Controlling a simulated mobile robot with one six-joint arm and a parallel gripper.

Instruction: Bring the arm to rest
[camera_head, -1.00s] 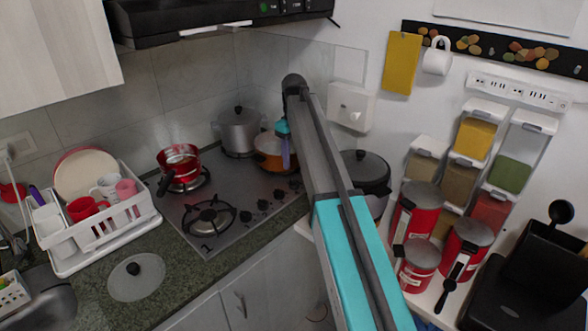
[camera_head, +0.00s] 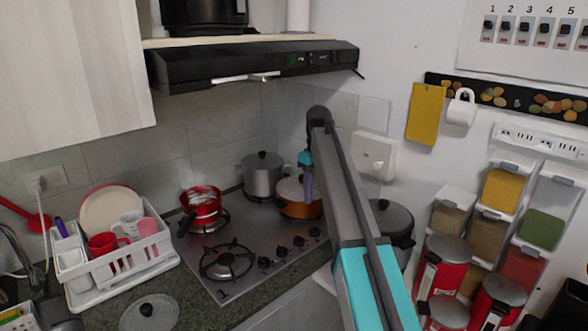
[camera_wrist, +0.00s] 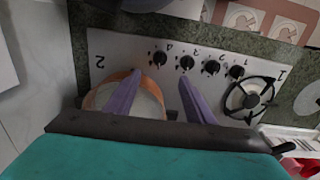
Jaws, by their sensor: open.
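My gripper (camera_head: 308,182) shows small in the head view, at the end of my arm, which reaches out over the cooktop. The left finger covers part of the orange-rimmed pan (camera_wrist: 92,98) below. The cooktop (camera_wrist: 205,88) with its black knobs lies beneath the fingers. The height of the fingers above the pan is hard to tell.
A red pot (camera_head: 203,208) and a grey pot (camera_head: 262,176) stand on the cooktop. The range hood (camera_head: 250,62) hangs above. A white dish rack (camera_head: 118,262) is at left. Red canisters (camera_head: 445,268) and spice dispensers (camera_head: 500,190) stand at right, beside a dark pot (camera_head: 393,222).

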